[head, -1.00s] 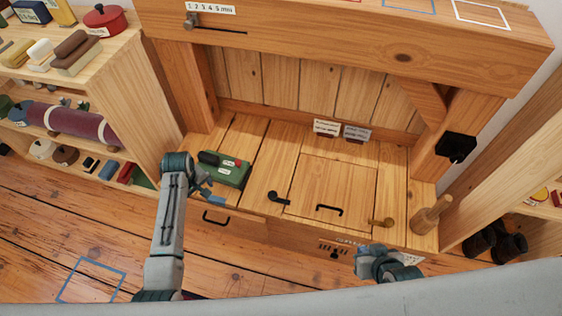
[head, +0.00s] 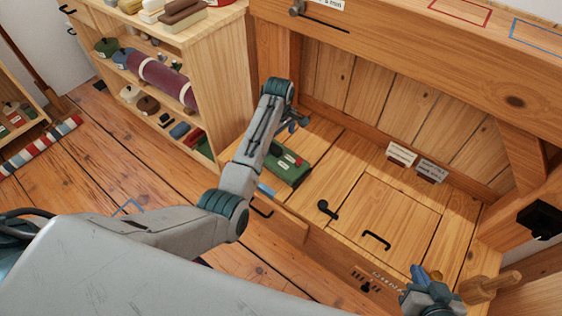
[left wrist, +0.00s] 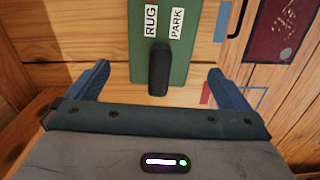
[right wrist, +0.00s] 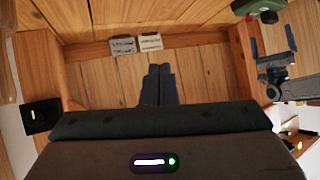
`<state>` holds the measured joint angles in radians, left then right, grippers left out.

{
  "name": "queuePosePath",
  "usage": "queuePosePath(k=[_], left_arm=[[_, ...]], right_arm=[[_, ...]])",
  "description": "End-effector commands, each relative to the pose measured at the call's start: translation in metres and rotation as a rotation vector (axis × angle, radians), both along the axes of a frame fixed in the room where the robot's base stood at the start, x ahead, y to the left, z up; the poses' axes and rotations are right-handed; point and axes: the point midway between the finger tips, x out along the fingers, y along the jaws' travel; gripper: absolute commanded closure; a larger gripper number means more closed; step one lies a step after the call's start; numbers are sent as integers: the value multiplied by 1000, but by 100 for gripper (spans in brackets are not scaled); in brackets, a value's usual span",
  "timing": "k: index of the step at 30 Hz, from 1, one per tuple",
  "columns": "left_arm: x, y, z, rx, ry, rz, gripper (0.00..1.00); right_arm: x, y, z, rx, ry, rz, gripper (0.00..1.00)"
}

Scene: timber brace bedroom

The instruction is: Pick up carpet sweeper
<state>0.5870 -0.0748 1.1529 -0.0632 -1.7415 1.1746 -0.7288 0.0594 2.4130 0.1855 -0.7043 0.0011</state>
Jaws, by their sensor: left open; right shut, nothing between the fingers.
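The carpet sweeper is a green box (head: 289,168) with white labels, resting on the wooden bench top at its left end. In the left wrist view its green body (left wrist: 172,45) reads RUG and PARK, and a black handle (left wrist: 158,70) sticks out toward me. My left gripper (head: 296,123) is open over the sweeper, its fingers apart on either side of the handle, not closed on it. My right gripper (head: 418,275) is shut and empty over the bench's front right; its closed fingers also show in the right wrist view (right wrist: 158,80).
A wooden hatch (head: 390,215) with a black handle lies right of the sweeper. A wooden mallet-like object (head: 490,287) stands beside my right gripper. A thick beam (head: 420,60) crosses above the bench. A filled shelf (head: 232,70) stands at left.

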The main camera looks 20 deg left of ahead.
Motion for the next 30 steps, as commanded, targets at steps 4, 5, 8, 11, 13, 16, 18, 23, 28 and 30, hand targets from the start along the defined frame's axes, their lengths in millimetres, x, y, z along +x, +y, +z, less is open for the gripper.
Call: queuePosePath(k=[4, 5, 8, 11, 13, 16, 18, 23, 28, 30], left_arm=[[0, 0, -20, 0, 0, -1, 0], [0, 0, -23, 0, 1, -1, 0], [0, 0, -29, 0, 0, -1, 0], [0, 0, -32, 0, -1, -1, 0], [-1, 0, -35, 0, 0, -1, 0], [-2, -2, -43, 0, 1, -2, 0], [-3, -3, -51, 0, 1, -2, 0], [-4, -4, -68, 0, 1, -2, 0], [-4, -4, -80, 0, 0, -2, 0], [-4, -4, -82, 0, -1, -2, 0]], right_arm=[[20, -3, 17, -7, -127, -13, 100], [22, -4, 21, -8, -146, -14, 100], [29, -5, 30, -12, -198, -19, 100], [32, -6, 34, -15, -225, -21, 100], [36, -6, 38, -17, -249, -23, 100], [44, -8, 50, -22, -320, -28, 100], [51, -9, 62, -25, -393, -34, 100], [64, -12, 94, -36, -566, -46, 100], [69, -14, 118, -43, -692, -52, 100], [70, -14, 123, -44, -717, -54, 100]])
